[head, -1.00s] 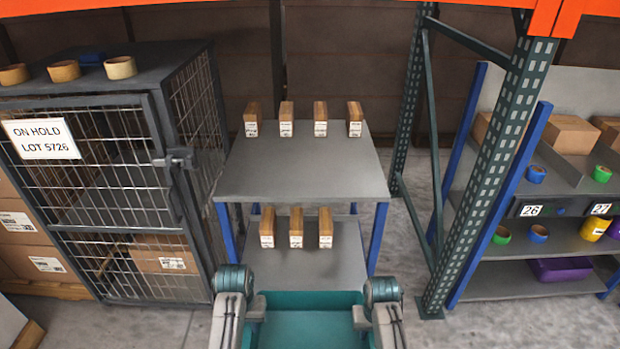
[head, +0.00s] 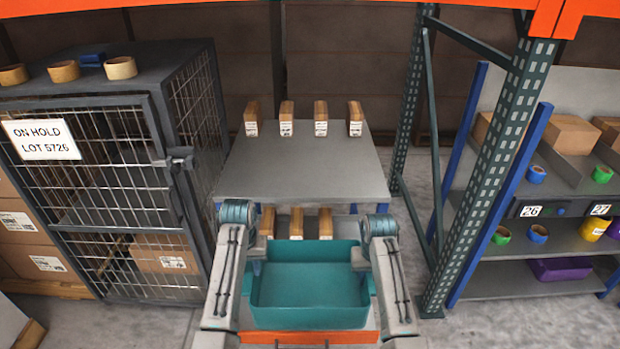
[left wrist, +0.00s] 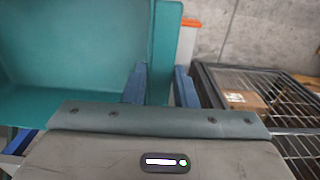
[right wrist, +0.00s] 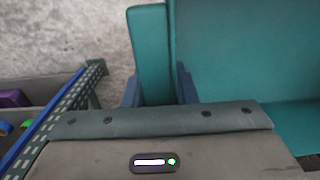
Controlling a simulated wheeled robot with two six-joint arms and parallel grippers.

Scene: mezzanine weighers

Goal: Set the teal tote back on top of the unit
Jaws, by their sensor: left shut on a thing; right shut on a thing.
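The teal tote (head: 308,318) is held level between my two arms in the head view, in front of the unit, and looks empty. My left gripper (head: 254,270) is shut on the tote's left wall; the blue fingers (left wrist: 160,88) straddle the wall in the left wrist view. My right gripper (head: 362,268) is shut on the right wall, also with its fingers around it in the right wrist view (right wrist: 158,88). The unit's grey top (head: 300,180) has a row of several small cartons (head: 320,118) along its back edge and a bare front. The tote hides part of the lower shelf.
More cartons (head: 296,224) stand on the unit's lower shelf. A wire cage (head: 110,180) with tape rolls on top stands close on the left. A green rack upright (head: 490,160) stands on the right, before shelving with coloured tubs.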

